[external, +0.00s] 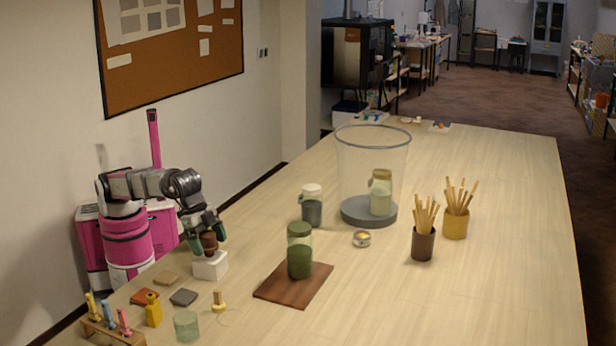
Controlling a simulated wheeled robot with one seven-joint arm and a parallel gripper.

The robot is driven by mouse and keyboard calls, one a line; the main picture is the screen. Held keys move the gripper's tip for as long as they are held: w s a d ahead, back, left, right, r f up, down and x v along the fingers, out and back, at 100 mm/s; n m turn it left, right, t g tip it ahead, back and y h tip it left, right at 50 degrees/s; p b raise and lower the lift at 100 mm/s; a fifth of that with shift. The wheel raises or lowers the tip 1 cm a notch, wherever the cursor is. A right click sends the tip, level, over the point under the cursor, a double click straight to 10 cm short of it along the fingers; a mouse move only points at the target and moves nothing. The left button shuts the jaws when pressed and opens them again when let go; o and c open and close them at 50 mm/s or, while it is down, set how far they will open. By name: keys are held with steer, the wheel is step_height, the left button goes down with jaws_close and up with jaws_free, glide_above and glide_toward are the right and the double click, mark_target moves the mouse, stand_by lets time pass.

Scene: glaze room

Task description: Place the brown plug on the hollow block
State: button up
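The brown plug (208,242) is a small dark-brown round piece at the left of the table. It is upright at the top of the white hollow block (210,266) and appears to touch it; how far it sits in the block's opening is hidden. My gripper (211,245) points down over the block with one green-tipped finger on each side of the plug. From this one view I cannot tell whether the fingers press on the plug or stand slightly apart from it.
A brown board (272,294) with a green jar (299,257) lies right of the block. Tan, red and grey tiles (184,297) lie in front. A yellow bottle (153,310) and peg rack (112,331) stand nearby. A large clear bin (345,170) stands farther back.

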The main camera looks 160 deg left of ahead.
steer(key=v, duration=1.2)
steer(key=shift+r, duration=0.15)
stand_by(0.3)
